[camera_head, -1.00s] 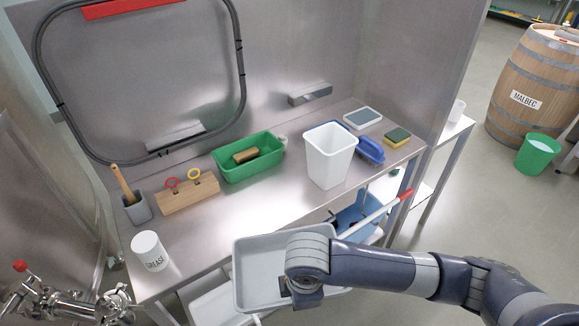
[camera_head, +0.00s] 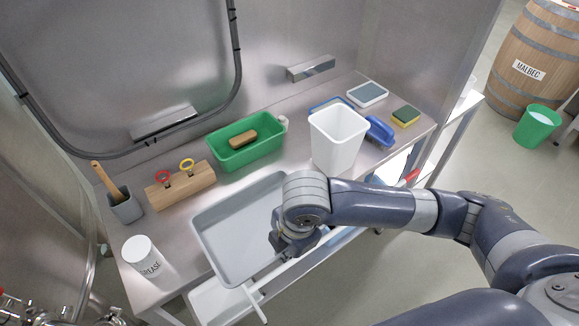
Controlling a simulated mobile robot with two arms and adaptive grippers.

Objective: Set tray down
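The grey tray (camera_head: 235,228) is a shallow rectangular tray, tilted in the picture, over the front part of the steel bench (camera_head: 178,232). I cannot tell whether its underside touches the bench. My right gripper (camera_head: 285,245) is at the tray's right edge. The wrist above it hides the fingertips and part of that edge, so its grip on the tray is not plainly visible. My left gripper is not in view.
A green bin (camera_head: 243,152), wooden block with rings (camera_head: 180,186), grey holder with brush (camera_head: 124,205) and grease can (camera_head: 142,254) stand around the tray. A white container (camera_head: 338,138), blue brush (camera_head: 380,130) and sponge (camera_head: 406,115) stand at the right.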

